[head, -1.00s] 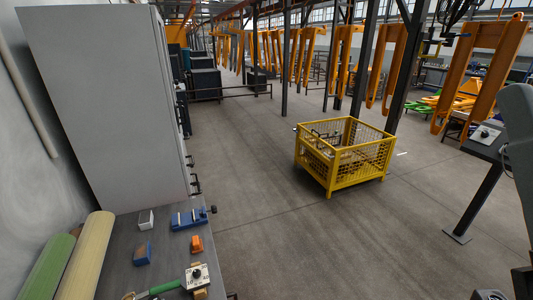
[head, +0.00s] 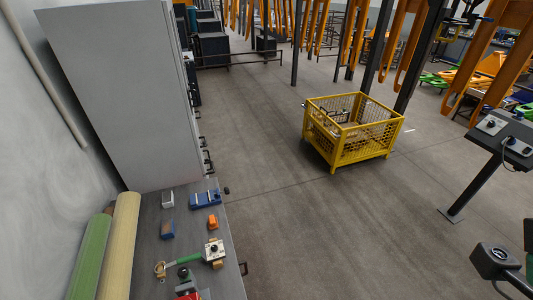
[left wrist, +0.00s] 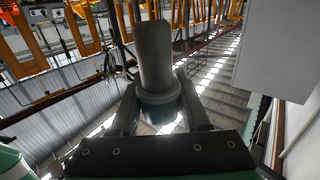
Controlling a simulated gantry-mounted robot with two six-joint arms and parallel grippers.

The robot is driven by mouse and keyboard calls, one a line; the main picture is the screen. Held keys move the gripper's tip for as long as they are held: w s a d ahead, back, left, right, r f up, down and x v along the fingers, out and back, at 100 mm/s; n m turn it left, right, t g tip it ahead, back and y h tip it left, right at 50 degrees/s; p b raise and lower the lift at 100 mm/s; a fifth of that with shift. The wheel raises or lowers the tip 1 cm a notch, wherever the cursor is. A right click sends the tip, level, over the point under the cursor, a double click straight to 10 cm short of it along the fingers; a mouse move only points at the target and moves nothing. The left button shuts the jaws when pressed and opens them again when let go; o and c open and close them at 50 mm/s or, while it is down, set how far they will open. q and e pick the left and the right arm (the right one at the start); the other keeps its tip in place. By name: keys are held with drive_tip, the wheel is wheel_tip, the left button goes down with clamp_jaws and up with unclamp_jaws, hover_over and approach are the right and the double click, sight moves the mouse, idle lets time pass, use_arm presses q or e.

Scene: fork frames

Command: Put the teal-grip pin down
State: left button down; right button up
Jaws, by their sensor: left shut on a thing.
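The teal-grip pin (left wrist: 155,55) shows in the left wrist view as a thick grey cylinder with a wider collar. A patch of its teal grip (left wrist: 162,112) shows below the collar, between the fingers. My left gripper (left wrist: 160,104) is shut on the pin at this grip, and the grey shaft points away from the wrist. The pin is held in the air, with floor and racks far behind it. Neither the pin nor my left gripper can be made out in the head view. My right gripper is in neither view.
A grey bench (head: 150,255) at lower left carries a blue fixture (head: 205,199), an orange block (head: 213,222), a green-handled tool (head: 188,259) and two rolls. A tall grey cabinet (head: 115,100) stands behind. A yellow mesh crate (head: 350,130) stands on open floor (head: 300,240).

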use_arm(q)
wheel_tip(320, 180, up, 10)
drive_tip(key=s+p, duration=0.1)
drive_tip(key=p, duration=0.5)
drive_tip(key=shift+p, duration=0.4)
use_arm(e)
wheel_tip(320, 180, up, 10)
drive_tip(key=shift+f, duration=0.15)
use_arm(q)
drive_tip(key=shift+s+f, duration=0.1)
drive_tip(key=shift+f, duration=0.05)
